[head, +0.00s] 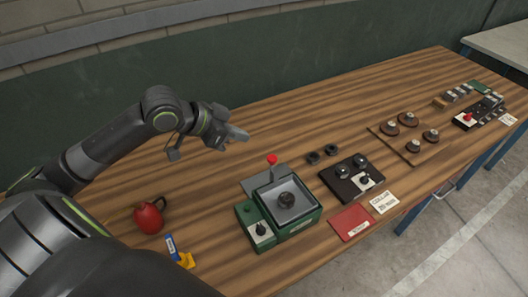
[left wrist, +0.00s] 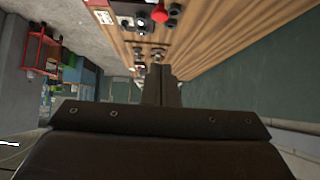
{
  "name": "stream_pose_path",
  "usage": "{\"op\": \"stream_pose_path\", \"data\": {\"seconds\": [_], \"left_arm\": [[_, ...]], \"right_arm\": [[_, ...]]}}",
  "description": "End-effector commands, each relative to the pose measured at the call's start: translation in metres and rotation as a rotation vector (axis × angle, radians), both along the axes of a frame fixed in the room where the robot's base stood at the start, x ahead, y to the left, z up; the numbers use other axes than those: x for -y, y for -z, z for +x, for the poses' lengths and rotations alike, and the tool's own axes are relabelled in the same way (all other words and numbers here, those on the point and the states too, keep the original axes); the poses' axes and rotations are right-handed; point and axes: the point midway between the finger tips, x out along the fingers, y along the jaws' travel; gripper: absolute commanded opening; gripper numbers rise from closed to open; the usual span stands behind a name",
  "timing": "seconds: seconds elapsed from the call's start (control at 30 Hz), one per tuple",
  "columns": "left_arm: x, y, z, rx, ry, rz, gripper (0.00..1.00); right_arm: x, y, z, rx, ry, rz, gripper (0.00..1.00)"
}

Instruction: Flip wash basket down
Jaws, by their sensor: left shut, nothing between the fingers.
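A green box (head: 296,236) stands on the wooden bench, with an open grey basin (head: 305,207) in its top. A dark round part (head: 286,200) sits in the basin; I take it for the wash basket, but cannot tell for sure. A lever with a red knob (head: 272,159) stands upright at the box's back edge. A black switch (head: 261,229) is on the box's left side. My left gripper (head: 240,136) is shut and empty, above the bench, behind and left of the red knob. Its closed fingers (left wrist: 161,85) also show in the left wrist view. My right gripper is not in view.
Two black rings (head: 322,154), a black panel (head: 346,183), a red card (head: 350,222) and a board with several round parts (head: 411,148) lie to the right. A green wall is behind.

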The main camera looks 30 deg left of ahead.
Motion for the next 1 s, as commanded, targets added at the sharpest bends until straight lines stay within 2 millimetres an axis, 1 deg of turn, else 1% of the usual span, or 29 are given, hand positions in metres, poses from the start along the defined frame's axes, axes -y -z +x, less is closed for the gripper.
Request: {"op": "stream_pose_path", "data": {"seconds": [0.1, 0.4, 0.67, 0.83, 0.9, 1.0], "left_arm": [[0.006, 0.006, 0.007, 0.001, 0.001, -0.006, 0.00], [0.017, 0.025, 0.024, -0.002, 0.002, -0.006, 0.00], [0.028, 0.044, 0.043, -0.002, 0.002, -0.007, 0.00], [0.036, 0.058, 0.056, -0.003, 0.002, -0.005, 0.00], [0.036, 0.070, 0.055, -0.009, 0.000, -0.005, 0.00], [0.036, 0.083, 0.056, -0.006, 0.000, -0.003, 0.00]], "right_arm": [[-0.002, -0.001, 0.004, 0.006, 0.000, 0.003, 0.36], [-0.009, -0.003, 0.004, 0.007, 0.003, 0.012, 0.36], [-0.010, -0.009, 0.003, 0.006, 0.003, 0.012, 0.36], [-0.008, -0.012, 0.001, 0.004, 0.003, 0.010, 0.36], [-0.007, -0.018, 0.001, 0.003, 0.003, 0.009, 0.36], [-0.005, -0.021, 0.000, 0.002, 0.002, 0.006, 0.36]]}}
